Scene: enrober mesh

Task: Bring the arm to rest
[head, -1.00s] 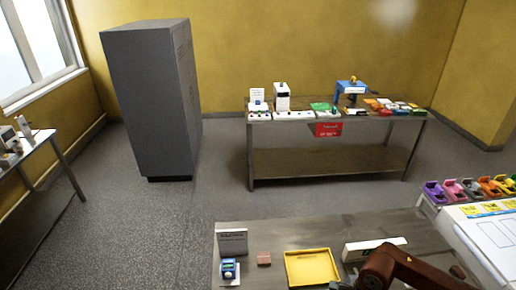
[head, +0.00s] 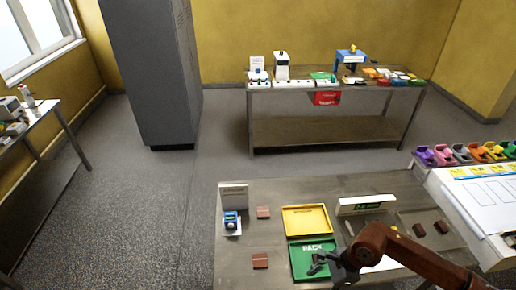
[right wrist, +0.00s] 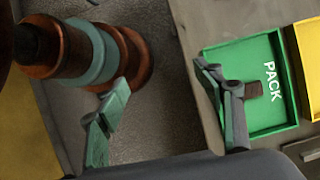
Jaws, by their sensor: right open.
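My right arm comes in from the lower right in the head view. Its gripper (head: 320,264) hangs over the green tray marked PACK (head: 298,248). In the right wrist view the fingers of this gripper (right wrist: 165,105) are wide apart with nothing between them. The green tray (right wrist: 285,118) shows there just beyond one finger. A small brown piece (right wrist: 254,90) shows inside the tray beside that finger, partly hidden by it. My left gripper is in neither view.
A yellow tray (head: 306,219) adjoins the green one. Reddish-brown blocks (head: 260,261) (head: 263,212) lie to the left, near a blue device (head: 231,221). A shallow tray (head: 448,232) holds brown pieces at right. Colored holders (head: 461,153) line the right table.

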